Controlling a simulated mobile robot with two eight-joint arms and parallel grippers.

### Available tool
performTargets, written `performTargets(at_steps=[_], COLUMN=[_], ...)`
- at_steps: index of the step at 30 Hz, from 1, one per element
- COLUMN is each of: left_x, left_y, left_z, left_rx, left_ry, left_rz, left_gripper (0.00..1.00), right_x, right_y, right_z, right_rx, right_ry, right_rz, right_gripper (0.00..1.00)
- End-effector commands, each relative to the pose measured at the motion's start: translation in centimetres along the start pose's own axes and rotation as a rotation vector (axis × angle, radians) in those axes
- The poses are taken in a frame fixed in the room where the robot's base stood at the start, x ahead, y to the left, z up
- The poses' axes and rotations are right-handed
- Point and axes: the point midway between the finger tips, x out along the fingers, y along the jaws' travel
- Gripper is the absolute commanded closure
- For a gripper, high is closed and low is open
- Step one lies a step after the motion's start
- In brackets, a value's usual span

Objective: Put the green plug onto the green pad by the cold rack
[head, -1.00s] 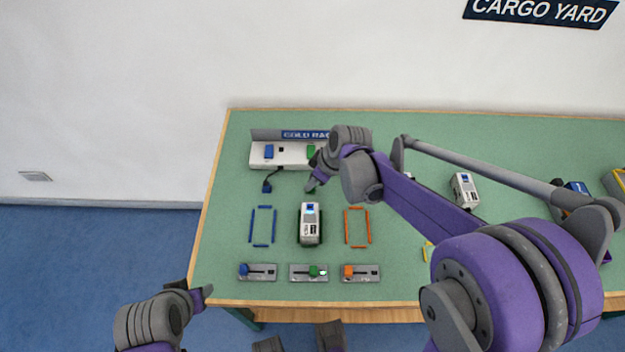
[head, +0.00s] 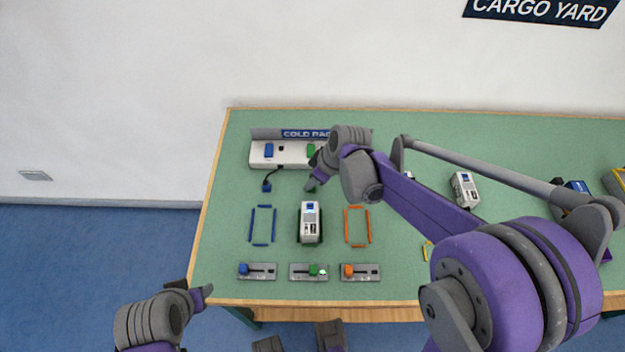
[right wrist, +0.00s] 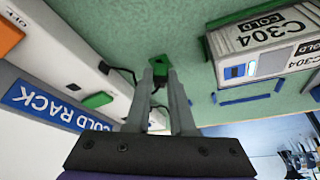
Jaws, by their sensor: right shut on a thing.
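The green plug (right wrist: 158,64) is between the fingertips of my right gripper (right wrist: 160,72), which is shut on it just over the green table top in the right wrist view. A black cable shows beside and between the fingers. The cold rack (right wrist: 60,55) is left of the fingers, with a green block (right wrist: 97,100) on its face. In the head view the rack (head: 292,160) stands at the back left, and my right gripper (head: 316,184) is in front of its right end. I cannot make out the green pad. My left gripper (head: 190,297) is near the table's front left corner; its jaws are unclear.
A white container, C304 (right wrist: 265,48), stands right of my fingers; it also shows in the head view (head: 311,224). A blue plug (head: 267,187) lies before the rack. Blue (head: 251,226) and orange (head: 369,228) outlines flank the container. Several slider panels line the front.

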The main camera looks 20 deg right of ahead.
Motion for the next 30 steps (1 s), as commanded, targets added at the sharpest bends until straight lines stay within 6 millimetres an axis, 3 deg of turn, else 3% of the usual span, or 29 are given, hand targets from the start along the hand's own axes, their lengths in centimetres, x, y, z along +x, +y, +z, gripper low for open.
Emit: performTargets(at_steps=[28, 29, 30], left_x=[0.21, 0.21, 0.21], left_y=[0.0, 0.0, 0.0], left_z=[0.12, 0.12, 0.11], left_rx=[0.0, 0.0, 0.0], left_ry=[-0.001, -0.001, -0.001], left_rz=[0.0, 0.0, 0.0], left_gripper=[0.5, 0.5, 0.5], right_x=[0.31, 0.31, 0.31], right_y=[0.0, 0.0, 0.0], right_z=[0.13, 0.13, 0.13], right_rx=[0.0, 0.0, 0.0], right_ry=[0.0, 0.0, 0.0], right_rz=[0.0, 0.0, 0.0], right_gripper=[1.0, 0.77, 0.7])
